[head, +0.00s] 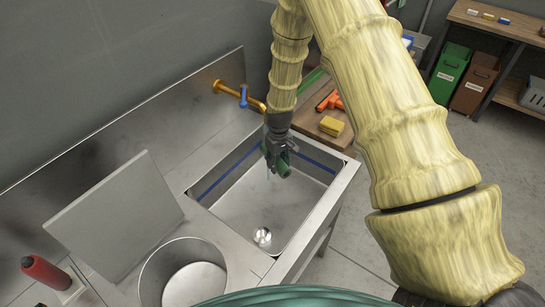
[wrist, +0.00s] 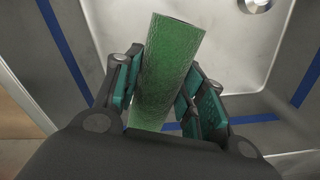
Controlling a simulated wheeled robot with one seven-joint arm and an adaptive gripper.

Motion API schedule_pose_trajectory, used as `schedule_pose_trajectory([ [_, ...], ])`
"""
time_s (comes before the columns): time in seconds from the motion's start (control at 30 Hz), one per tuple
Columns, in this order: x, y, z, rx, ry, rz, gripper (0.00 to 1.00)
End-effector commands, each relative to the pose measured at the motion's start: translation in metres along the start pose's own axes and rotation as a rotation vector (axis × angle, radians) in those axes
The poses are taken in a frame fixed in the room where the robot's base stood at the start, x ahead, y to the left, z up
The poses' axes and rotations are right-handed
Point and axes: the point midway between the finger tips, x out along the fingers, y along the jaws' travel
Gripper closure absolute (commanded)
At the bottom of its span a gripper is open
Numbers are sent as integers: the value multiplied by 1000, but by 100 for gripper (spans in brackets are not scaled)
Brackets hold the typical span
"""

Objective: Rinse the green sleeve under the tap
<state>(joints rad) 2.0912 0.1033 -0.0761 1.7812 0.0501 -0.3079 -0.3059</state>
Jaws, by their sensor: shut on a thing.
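The green sleeve (wrist: 168,70) is a textured green tube between the teal pads of my gripper (wrist: 158,100) in the wrist view. My gripper is shut on it and holds it over the steel sink basin. In the head view my gripper (head: 277,160) hangs inside the far part of the basin (head: 235,205), with a bit of the green sleeve (head: 285,157) showing beside the fingers. The brass tap (head: 230,89) with a blue handle (head: 244,97) is on the back wall, up and left of my gripper. My arm hides the spout's end. I cannot tell whether water runs.
A grey board (head: 115,215) leans at the left, near a round steel opening (head: 150,287) and a red bottle (head: 45,272). A yellow sponge (head: 331,126) and orange items (head: 328,101) lie right of the sink. Green (head: 448,76) and brown (head: 472,91) bins stand farther right.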

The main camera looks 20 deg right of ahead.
Motion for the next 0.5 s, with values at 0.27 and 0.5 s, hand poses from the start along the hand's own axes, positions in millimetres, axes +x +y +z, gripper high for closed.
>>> schedule_pose_trajectory([
  [0.27,-8,8,19,0,0,0,84],
  [0.5,-13,15,34,-1,0,0,84],
])
